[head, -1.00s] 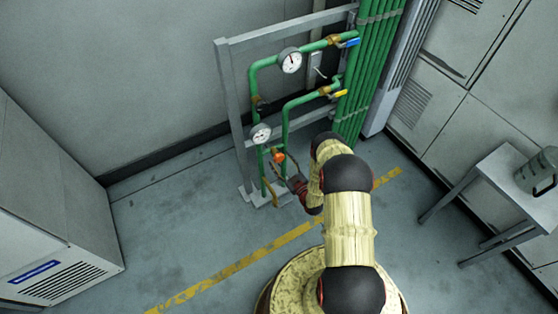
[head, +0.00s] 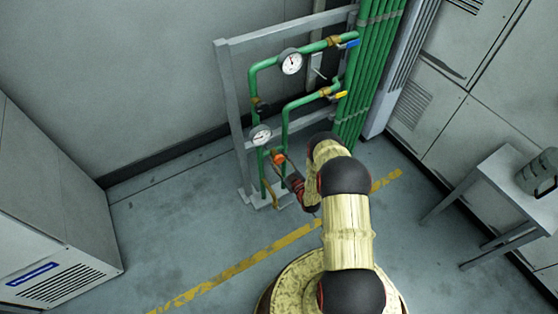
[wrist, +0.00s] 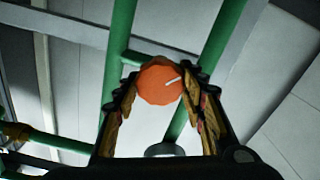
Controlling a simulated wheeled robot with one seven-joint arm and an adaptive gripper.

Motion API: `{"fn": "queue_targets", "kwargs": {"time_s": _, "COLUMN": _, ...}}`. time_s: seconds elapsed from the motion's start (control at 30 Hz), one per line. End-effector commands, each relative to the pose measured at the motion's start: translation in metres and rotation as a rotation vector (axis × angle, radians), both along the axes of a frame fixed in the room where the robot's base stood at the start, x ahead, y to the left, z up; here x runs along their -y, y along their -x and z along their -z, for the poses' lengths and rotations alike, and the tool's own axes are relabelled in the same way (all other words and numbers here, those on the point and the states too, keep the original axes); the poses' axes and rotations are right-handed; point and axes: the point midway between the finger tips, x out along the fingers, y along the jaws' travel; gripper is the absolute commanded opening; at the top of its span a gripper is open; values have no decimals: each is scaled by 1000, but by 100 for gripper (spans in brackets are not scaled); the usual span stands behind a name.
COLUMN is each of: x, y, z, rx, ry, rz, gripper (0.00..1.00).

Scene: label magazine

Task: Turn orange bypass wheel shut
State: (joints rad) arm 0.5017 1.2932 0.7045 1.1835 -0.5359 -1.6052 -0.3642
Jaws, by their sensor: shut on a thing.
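The orange bypass wheel (head: 278,158) sits low on the green pipework in the head view, between the two upright pipes. In the wrist view the orange wheel (wrist: 160,81) shows face-on as a many-sided knob with a white mark pointing to the right and slightly up. My gripper (head: 285,168) reaches it from the lower right in the head view. In the wrist view my gripper (wrist: 162,88) has one finger on each side of the wheel and is shut on it. The wheel's stem is hidden behind it.
Two white gauges, an upper one (head: 291,62) and a lower one (head: 260,135), sit on the pipes. A blue-handled valve (head: 349,43) and a yellow-handled valve (head: 340,95) are higher up. A grey frame (head: 228,90) stands behind.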

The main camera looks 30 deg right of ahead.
Motion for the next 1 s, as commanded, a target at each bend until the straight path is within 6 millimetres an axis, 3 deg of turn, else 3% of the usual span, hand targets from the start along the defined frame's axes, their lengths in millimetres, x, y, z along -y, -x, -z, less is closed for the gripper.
{"fn": "queue_targets", "kwargs": {"time_s": 0.3, "x": 0, "y": 0, "z": 0, "rx": 0, "ry": 0, "rz": 0, "gripper": 15}}
{"fn": "queue_targets", "kwargs": {"time_s": 0.67, "x": 0, "y": 0, "z": 0, "rx": -4, "ry": -68, "rz": -1, "gripper": 15}}
{"fn": "queue_targets", "kwargs": {"time_s": 1.0, "x": 1, "y": 0, "z": 0, "rx": -13, "ry": -326, "rz": 0, "gripper": 15}}
